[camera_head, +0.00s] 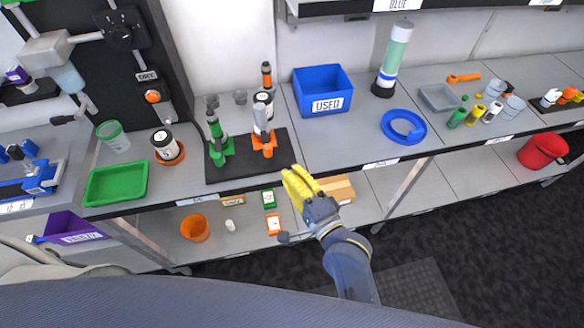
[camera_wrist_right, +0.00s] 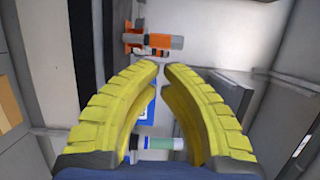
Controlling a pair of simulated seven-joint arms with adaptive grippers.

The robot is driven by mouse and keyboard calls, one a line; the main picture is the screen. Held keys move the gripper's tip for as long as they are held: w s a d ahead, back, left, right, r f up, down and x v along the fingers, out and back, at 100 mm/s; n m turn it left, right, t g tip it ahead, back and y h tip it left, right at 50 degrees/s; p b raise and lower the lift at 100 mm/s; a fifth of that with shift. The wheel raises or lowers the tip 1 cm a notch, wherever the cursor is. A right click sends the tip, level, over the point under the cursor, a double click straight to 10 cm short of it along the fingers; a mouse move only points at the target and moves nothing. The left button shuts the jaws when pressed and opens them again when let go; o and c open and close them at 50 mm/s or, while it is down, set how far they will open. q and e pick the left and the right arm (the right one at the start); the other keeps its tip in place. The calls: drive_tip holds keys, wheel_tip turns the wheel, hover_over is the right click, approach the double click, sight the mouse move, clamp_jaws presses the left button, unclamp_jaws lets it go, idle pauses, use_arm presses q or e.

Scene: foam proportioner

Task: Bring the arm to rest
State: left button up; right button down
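My right gripper (camera_head: 298,184) has yellow fingers and hangs in front of the shelf's front edge, just right of the dark mat (camera_head: 205,172). In the right wrist view its fingers (camera_wrist_right: 164,66) curve toward each other with a narrow gap between the tips. Nothing is held between them. It touches no object that I can see. My left gripper is not in view.
The dark mat carries a green stand (camera_head: 217,148) and an orange stand (camera_head: 264,138). A green tray (camera_head: 116,184) is at left, a red bucket (camera_head: 543,149) far right. Floor is clear at lower right.

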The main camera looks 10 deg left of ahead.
idle(0.6)
drive_tip(key=w+d+f+n+g+h, duration=0.15)
drive_tip(key=f+n, duration=0.25)
drive_tip(key=f, duration=0.9)
drive_tip(key=s+d+f+n+g+h, duration=0.1)
drive_tip(key=d+f+n+h, duration=0.15)
drive_tip(key=f, duration=0.95)
drive_tip(key=s+d+f+n+g+h, duration=0.1)
drive_tip(key=s+d+f+n+h, duration=0.2)
drive_tip(key=f, duration=0.7)
drive_tip(key=s+d+f+n+g, duration=0.1)
drive_tip(key=s+d+f+g, duration=0.2)
drive_tip(key=f, duration=0.6)
drive_tip(key=s+d+f+n+g+h, duration=0.2)
drive_tip(key=s+d+f, duration=0.9)
drive_tip(key=s+f, duration=0.25)
drive_tip(key=s+d+f+g+h, duration=0.1)
drive_tip(key=s+d+f, duration=0.2)
drive_tip(key=s, duration=0.3)
drive_tip(key=s+d+f+n+g, duration=0.1)
drive_tip(key=s+d+f, duration=0.2)
drive_tip(key=s+d, duration=0.2)
drive_tip(key=s+d+f+g+h, duration=0.1)
drive_tip(key=s+d, duration=0.3)
drive_tip(key=s, duration=0.4)
drive_tip(key=shift+s+f+g+h, duration=0.25)
drive_tip(key=shift+f+g, duration=0.2)
drive_tip(key=shift+f, duration=0.45)
